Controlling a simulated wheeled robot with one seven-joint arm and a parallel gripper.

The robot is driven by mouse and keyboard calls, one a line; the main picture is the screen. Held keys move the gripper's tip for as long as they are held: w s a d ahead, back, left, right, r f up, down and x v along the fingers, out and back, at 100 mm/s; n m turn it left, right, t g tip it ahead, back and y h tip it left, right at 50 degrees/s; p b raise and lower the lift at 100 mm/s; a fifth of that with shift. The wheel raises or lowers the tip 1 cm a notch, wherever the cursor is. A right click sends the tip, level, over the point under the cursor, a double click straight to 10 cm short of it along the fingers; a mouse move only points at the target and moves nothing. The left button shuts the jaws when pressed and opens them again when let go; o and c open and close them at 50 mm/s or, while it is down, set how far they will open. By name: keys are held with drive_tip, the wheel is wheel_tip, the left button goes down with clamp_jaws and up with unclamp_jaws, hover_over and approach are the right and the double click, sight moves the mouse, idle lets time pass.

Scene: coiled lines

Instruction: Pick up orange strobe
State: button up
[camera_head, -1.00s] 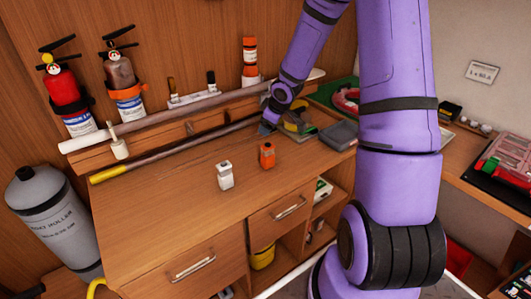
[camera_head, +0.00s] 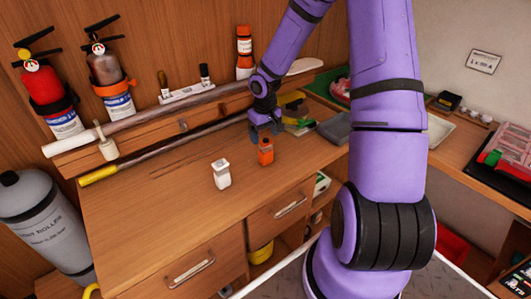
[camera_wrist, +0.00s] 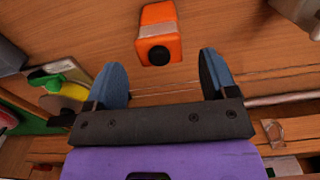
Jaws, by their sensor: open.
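The orange strobe (camera_head: 265,152) is a small orange block standing upright on the wooden bench top. In the wrist view the orange strobe (camera_wrist: 159,35) shows ahead of the fingertips, between their lines, with a pale band and a dark round spot on its near end. My gripper (camera_head: 263,131) is just behind and above the strobe in the head view. In the wrist view my gripper (camera_wrist: 161,72) has its two blue fingers wide apart with nothing between them. I see no clear contact with the strobe.
A similar white block (camera_head: 221,173) stands left of the strobe. A dark pole with a yellow end (camera_head: 98,176) runs along the back. The front bench top is clear.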

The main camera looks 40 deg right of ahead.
sight(265, 152)
drive_tip(key=shift+s+f, duration=0.15)
drive_tip(key=shift+f, duration=2.5)
drive_tip(key=c, duration=1.1)
